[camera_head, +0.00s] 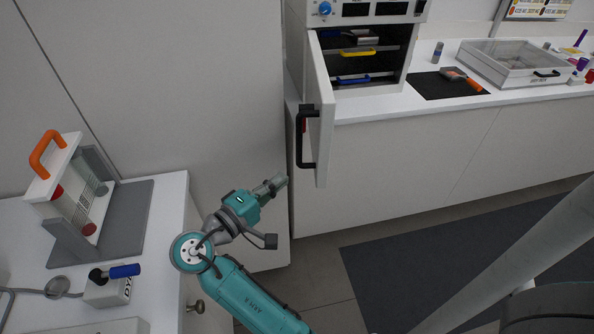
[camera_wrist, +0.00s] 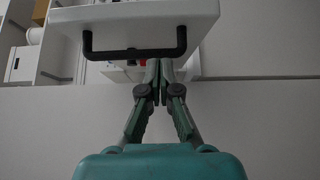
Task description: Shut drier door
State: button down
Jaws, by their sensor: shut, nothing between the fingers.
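The drier (camera_head: 369,12) stands on the white counter with its door (camera_head: 322,112) swung wide open toward me. A black bar handle (camera_head: 302,137) is on the door's outer face. Inside the drier are shelves with a yellow-handled tray (camera_head: 357,53) and a blue-handled one (camera_head: 353,79). My gripper (camera_head: 279,181) is shut and empty, to the left of and below the door, apart from the handle in the head view. In the wrist view the door (camera_wrist: 140,20) and handle (camera_wrist: 134,53) show above the shut fingertips (camera_wrist: 160,64). I cannot tell whether they touch the door.
A black mat (camera_head: 425,88) with an orange-handled tool (camera_head: 462,80) and a clear-lidded box (camera_head: 505,62) lie right of the drier. A rack with an orange handle (camera_head: 46,154) stands on the left bench. Floor is open at centre right.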

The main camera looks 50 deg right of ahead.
aim_at(316, 152)
jog(key=d, duration=0.9)
jog(key=shift+d+r, duration=0.15)
jog(key=shift+r, duration=0.1)
